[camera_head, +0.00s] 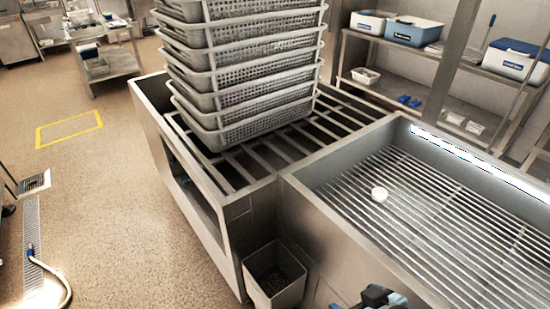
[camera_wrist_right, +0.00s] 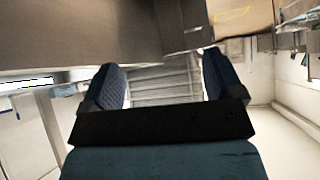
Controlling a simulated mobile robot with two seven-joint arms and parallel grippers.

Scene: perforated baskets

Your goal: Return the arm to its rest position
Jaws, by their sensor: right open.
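My right gripper (camera_wrist_right: 164,78) is open in the right wrist view, its two dark blue padded fingers wide apart with nothing between them. Behind the gap, further off, are grey slatted shapes. In the head view, a blue and black part of my arm or gripper (camera_head: 378,298) shows at the bottom edge, over the front wall of the right-hand sink; its fingers cannot be made out there. My left gripper is not in view. A tall stack of grey perforated baskets (camera_head: 240,75) stands on the slatted metal rack (camera_head: 262,158), apart from my arm.
A steel basin (camera_head: 335,235) with a barred grid adjoins the rack on the right. A grey bin (camera_head: 275,278) stands below the rack's corner. Shelves with cool boxes (camera_head: 412,32) are behind. The floor at left (camera_head: 110,190) is mostly clear.

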